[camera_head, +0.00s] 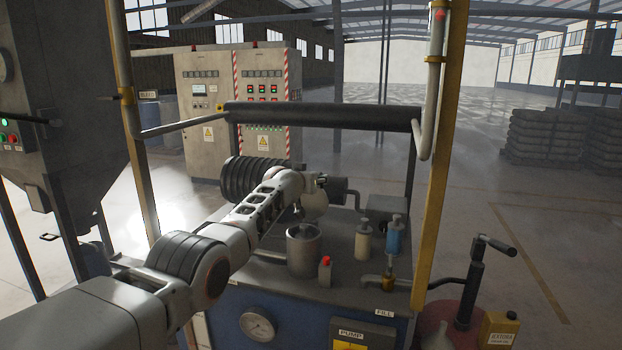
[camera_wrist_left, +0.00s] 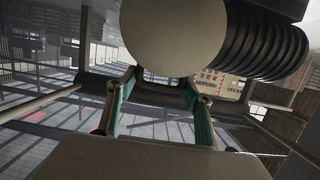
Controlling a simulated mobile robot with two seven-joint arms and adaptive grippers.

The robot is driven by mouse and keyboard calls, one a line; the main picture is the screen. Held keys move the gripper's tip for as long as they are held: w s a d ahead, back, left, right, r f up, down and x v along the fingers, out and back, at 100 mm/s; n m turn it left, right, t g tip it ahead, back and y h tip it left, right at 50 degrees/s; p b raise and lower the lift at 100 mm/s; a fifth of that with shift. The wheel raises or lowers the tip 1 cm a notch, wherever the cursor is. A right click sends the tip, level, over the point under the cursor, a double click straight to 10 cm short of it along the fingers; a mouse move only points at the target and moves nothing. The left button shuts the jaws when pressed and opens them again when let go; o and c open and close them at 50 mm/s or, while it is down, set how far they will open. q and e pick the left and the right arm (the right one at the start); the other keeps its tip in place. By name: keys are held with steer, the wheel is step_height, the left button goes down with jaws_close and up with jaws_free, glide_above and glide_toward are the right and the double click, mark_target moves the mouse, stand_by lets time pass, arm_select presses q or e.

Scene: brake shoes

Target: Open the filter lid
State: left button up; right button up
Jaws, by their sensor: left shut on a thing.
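The filter pot (camera_head: 303,256) is a grey metal cylinder on the bench top, with its dark round top facing up. A pale round disc, which looks like the filter lid (camera_head: 316,207), stands raised above and behind the pot. It is partly hidden by my left arm. In the left wrist view the lid (camera_wrist_left: 172,35) fills the top middle. My right gripper is not in view.
A black ribbed motor (camera_head: 248,178) stands left of the lid, and a black padded bar (camera_head: 320,117) crosses behind. A yellow post (camera_head: 440,160) bounds the right side.

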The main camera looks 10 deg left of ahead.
arm_select(q)
steer(key=shift+w+d+r, duration=0.1)
steer(key=shift+r, duration=0.55)
steer(key=o, duration=1.3)
steer(key=shift+o, duration=0.2)
steer(key=shift+f, duration=0.4)
steer(key=shift+s, duration=0.35)
steer(key=v, duration=1.1)
steer(key=shift+s+r, duration=0.25)
steer(key=shift+r, duration=0.05)
